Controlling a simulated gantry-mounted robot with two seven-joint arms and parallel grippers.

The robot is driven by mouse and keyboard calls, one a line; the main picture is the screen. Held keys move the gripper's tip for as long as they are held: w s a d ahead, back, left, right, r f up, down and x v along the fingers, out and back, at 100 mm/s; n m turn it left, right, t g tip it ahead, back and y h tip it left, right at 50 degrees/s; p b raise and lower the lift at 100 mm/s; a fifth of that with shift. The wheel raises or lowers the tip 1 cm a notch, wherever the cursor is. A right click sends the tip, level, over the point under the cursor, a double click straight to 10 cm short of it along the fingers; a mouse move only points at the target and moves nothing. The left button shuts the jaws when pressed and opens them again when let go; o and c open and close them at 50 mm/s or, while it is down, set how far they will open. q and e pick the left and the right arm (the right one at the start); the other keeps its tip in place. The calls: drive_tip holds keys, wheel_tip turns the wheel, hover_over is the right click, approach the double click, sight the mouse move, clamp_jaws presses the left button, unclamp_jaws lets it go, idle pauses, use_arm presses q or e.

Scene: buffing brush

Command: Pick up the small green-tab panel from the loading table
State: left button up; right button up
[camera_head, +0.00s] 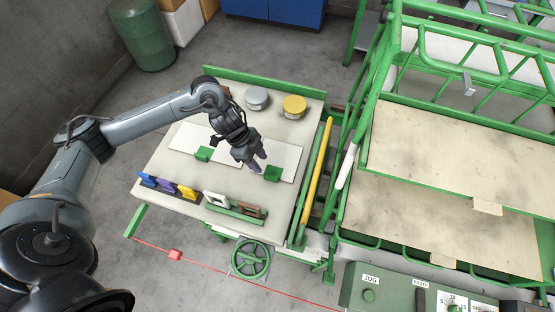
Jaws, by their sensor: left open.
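The loading table (170,172) has a beige top and green edges. Two flat white panels lie on it, a left panel (186,137) and a right panel (290,160), each with a green tab at its front edge. The left panel's tab (203,154) is in clear view, and so is the right panel's tab (272,173). I cannot tell surely which panel is the small one. My left gripper (259,164) is open and empty, pointing down near the right tab, just left of it. The gripper hides part of the panels. My right gripper is not in view.
Colored blocks (168,186) and a green rack (235,208) line the table's front. A grey tin (257,98) and yellow tin (294,107) stand at the back. A yellow bar (318,172) and the green-framed machine (400,140) border the right side.

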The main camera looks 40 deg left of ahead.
sight(271, 176)
use_arm(q)
drive_tip(key=shift+b+x, duration=0.6)
drive_tip(key=shift+x, duration=3.45)
drive_tip(key=shift+d+r, duration=0.1)
drive_tip(key=shift+d, duration=0.05)
clamp_jaws()
